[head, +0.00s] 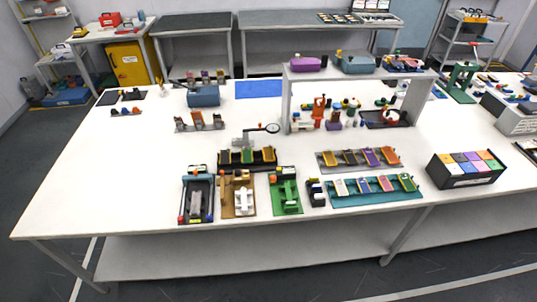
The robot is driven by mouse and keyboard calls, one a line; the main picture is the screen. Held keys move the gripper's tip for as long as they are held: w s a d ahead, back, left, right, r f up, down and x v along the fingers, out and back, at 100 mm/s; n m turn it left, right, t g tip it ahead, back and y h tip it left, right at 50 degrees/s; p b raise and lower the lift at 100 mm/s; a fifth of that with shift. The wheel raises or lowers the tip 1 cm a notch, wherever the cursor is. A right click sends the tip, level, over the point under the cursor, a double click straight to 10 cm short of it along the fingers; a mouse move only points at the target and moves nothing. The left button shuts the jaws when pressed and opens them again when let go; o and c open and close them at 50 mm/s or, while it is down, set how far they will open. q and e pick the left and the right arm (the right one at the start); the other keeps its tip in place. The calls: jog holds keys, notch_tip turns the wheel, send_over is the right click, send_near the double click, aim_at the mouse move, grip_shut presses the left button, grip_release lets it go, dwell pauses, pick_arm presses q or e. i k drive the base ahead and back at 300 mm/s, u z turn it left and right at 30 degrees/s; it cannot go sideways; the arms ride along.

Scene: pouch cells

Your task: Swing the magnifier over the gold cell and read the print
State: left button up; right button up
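A small magnifier with a round, dark-rimmed lens (272,128) stands near the table's middle, its thin arm reaching left to a post. The lens is above and behind the right end of a dark rack (235,166) that holds yellow-gold cells (247,156). Other gold-orange cells lean in a grey rack (358,164) and a teal rack (375,197) to the right. I cannot tell which one is the gold cell, and no print is readable at this size. Neither of my grippers shows in the head view.
Black, tan and green fixtures (286,190) stand in front of the dark rack. A white raised shelf (300,76) stands behind, with items on and under it. A black box of coloured blocks (465,181) is at right.

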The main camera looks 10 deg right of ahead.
aim_at(273, 129)
jog(key=u, duration=0.6)
jog(key=i, duration=0.65)
